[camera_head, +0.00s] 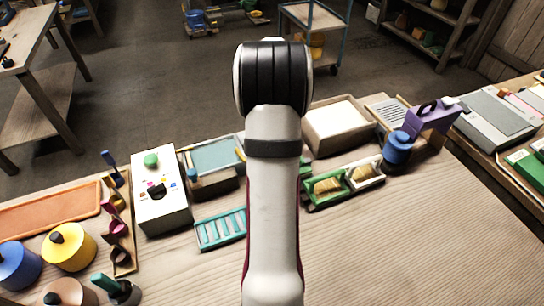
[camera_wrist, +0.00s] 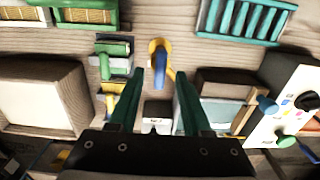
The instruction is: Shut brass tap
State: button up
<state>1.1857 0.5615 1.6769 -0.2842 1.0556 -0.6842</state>
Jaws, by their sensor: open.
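What looks like the brass tap (camera_wrist: 153,46) shows in the wrist view at top centre, a yellow-brass round part with a blue lever (camera_wrist: 161,66). The lever points down the picture, towards my gripper. My gripper (camera_wrist: 160,73) is open, its two green fingers apart on either side of the lever's line. Nothing is held between them. I cannot tell how far above the lever the fingertips are, and no contact shows. In the head view my arm hides the tap and the gripper.
A white box with a green knob (camera_head: 152,160) stands left of my arm, near a teal rack (camera_head: 221,230). Green and white trays (camera_head: 326,187) and a blue cylinder (camera_head: 397,148) stand to the right. In the wrist view, small green and yellow blocks (camera_wrist: 114,62) lie left of the tap.

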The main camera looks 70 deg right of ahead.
jog(key=shift+f, duration=0.75)
grip_shut()
